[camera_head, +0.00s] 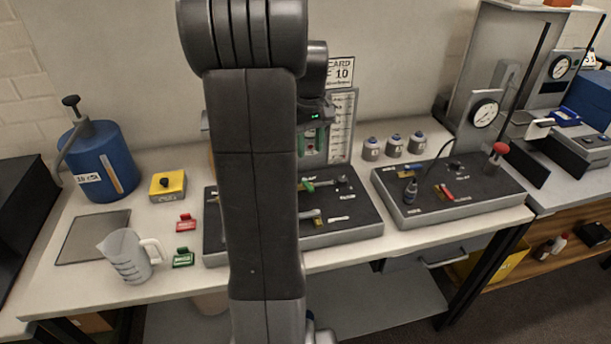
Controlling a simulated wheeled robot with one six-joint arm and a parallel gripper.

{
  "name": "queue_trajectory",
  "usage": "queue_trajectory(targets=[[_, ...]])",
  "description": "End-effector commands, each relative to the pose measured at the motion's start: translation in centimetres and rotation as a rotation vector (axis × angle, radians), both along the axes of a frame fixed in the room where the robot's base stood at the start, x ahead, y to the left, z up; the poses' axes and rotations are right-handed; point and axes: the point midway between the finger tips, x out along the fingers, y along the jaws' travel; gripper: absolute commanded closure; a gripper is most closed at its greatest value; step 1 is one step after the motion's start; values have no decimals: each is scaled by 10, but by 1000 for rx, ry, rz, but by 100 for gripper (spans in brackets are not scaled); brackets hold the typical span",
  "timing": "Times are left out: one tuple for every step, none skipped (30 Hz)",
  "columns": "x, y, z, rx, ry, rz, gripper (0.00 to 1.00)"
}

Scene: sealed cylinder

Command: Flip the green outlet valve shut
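A green valve handle (308,186) shows on the dark-topped panel (345,232) in the middle of the bench, just right of my arm. Its lever seems to lie nearly level, pointing right; whether the valve is open or shut is too small to tell. My arm runs down the middle of the view and covers the panel's left-centre part.
A second panel (440,208) with a red lever (447,192) stands to the right. A measuring jug (128,258), red tag (186,222), green tag (183,257), yellow box (167,187) and blue tank (103,165) are left. Three small jars (394,146) stand behind.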

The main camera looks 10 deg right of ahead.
Motion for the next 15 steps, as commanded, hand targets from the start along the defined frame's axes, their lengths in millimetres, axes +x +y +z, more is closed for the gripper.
queue_trajectory(targets=[[-1, 0, -11, 1, 6, 0, 65], [-1, 0, -17, 1, 7, 0, 65], [-1, 0, -26, 1, 7, 0, 65], [-1, 0, -32, 1, 7, 0, 65], [-2, 0, -39, 1, 7, -1, 65], [-1, 0, -48, 1, 7, -1, 65], [-1, 0, -54, 1, 7, -1, 65], [-2, 0, -61, 1, 7, -1, 65], [-1, 0, -69, 1, 6, -1, 65], [-1, 0, -74, 1, 7, -1, 65], [-1, 0, -80, 1, 6, -1, 65], [-1, 0, -87, 1, 6, -1, 65], [-1, 0, -92, 1, 4, -1, 65], [-1, 0, -96, 1, 4, -1, 65], [-1, 0, -101, 1, 3, -1, 65]])
